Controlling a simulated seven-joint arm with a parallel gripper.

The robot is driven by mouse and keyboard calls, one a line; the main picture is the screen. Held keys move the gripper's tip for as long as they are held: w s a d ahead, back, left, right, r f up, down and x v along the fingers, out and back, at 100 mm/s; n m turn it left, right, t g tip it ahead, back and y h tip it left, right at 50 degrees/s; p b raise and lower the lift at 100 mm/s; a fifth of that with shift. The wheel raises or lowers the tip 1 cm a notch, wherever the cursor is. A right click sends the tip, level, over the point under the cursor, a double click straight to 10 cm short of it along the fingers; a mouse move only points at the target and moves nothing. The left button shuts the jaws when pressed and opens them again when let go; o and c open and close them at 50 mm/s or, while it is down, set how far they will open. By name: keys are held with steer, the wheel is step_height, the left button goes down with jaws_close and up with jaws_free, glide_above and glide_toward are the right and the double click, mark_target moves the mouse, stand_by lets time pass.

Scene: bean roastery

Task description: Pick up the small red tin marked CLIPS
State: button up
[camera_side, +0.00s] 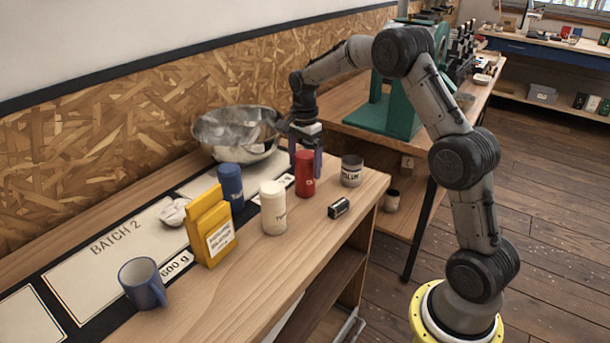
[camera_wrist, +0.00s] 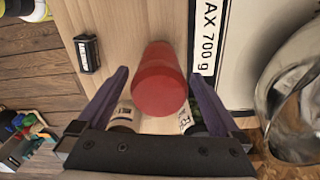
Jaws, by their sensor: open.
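The small red tin (camera_side: 305,174) stands upright on the wooden bench, near the bench's right end. A pale mark shows on its side, too small to read. My gripper (camera_side: 305,163) is above it, pointing down, with dark purple fingers apart on either side of the tin's upper part. In the wrist view, the red tin (camera_wrist: 160,85) shows between the two open fingers of my gripper (camera_wrist: 158,74), with a gap on each side. I cannot tell how far down the tin the fingertips reach.
A cream canister (camera_side: 273,209) and a blue one (camera_side: 231,184) stand left of the tin. A metal bowl (camera_side: 236,128) is behind. A yellow packet (camera_side: 210,228) and blue mug (camera_side: 142,284) stand farther left.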

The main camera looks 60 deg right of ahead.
steer(key=shift+f, duration=1.55)
steer(key=shift+c, duration=0.2)
steer(key=shift+d+r, duration=0.1)
jaws_close()
